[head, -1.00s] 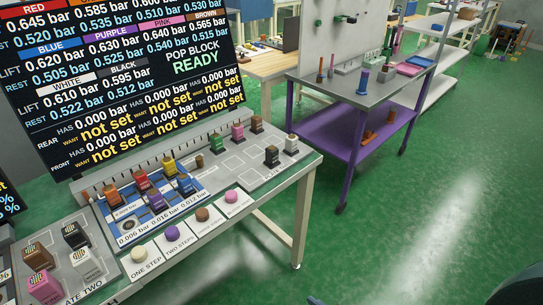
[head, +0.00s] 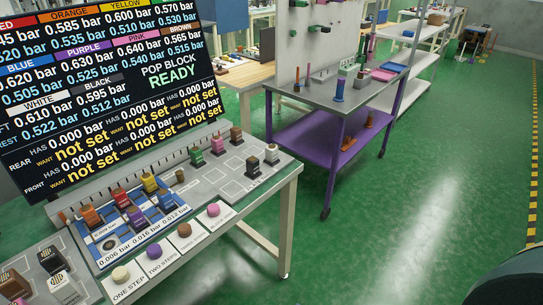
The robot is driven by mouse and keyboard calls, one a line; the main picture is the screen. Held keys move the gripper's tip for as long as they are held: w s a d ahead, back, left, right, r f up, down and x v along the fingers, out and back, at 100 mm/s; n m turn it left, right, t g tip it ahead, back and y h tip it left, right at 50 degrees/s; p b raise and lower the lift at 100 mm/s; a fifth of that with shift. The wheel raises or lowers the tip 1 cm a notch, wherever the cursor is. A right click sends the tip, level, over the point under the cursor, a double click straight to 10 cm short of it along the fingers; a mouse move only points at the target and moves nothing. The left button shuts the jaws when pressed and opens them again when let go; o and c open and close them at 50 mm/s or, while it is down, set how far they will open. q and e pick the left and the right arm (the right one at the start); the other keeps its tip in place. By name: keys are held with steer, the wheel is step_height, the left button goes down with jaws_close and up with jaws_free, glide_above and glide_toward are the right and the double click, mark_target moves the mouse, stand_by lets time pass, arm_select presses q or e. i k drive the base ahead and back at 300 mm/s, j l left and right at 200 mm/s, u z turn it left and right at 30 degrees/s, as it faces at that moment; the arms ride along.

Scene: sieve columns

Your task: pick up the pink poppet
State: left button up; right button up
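Another pink block (head: 14,288) is partly cut off at the lower left, near a black block and a white block. Neither of my grippers is in view.
The bench (head: 262,185) also holds a blue-and-white block with several coloured poppets, black and white poppets at the right, and a front row of round buttons. A screen (head: 105,85) stands behind. A purple-framed cart (head: 330,138) stands beyond; green floor is open at right.

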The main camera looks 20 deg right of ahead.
mark_target(218, 150)
steer(key=u, duration=0.6)
steer(key=l+u, duration=1.1)
steer(key=l, duration=0.25)
steer(key=k+l+u, duration=0.15)
steer(key=l, duration=0.15)
steer(key=l+u, duration=0.1)
steer(key=l, duration=0.25)
steer(key=k, duration=0.05)
